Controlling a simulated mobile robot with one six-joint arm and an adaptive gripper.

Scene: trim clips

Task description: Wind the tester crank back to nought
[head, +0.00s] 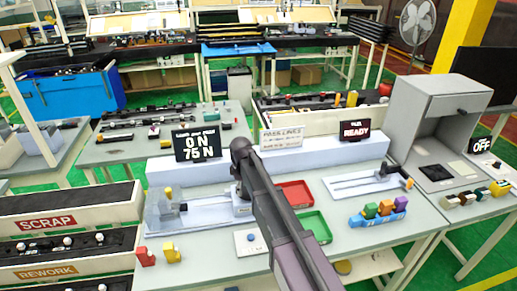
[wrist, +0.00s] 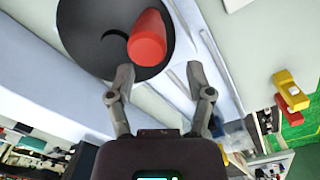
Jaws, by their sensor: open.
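The crank shows in the wrist view as a black disc (wrist: 100,35) with a red handle (wrist: 148,40) standing up from it. My gripper (wrist: 159,80) is open, with its two fingertips just short of the red handle and nothing between them. In the head view the pale tester (head: 210,212) stands on the bench, with a clear guard at its left end. My arm covers its right end, so the crank and my fingertips are hidden there.
A red tray (head: 295,194) and a green tray (head: 315,226) lie right of my arm. A display reading READY (head: 356,131) and a pale slide fixture (head: 365,182) are farther right. Coloured clips on a blue holder (head: 375,222) sit near the front. SCRAP (head: 45,223) and REWORK (head: 47,271) bins stand left.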

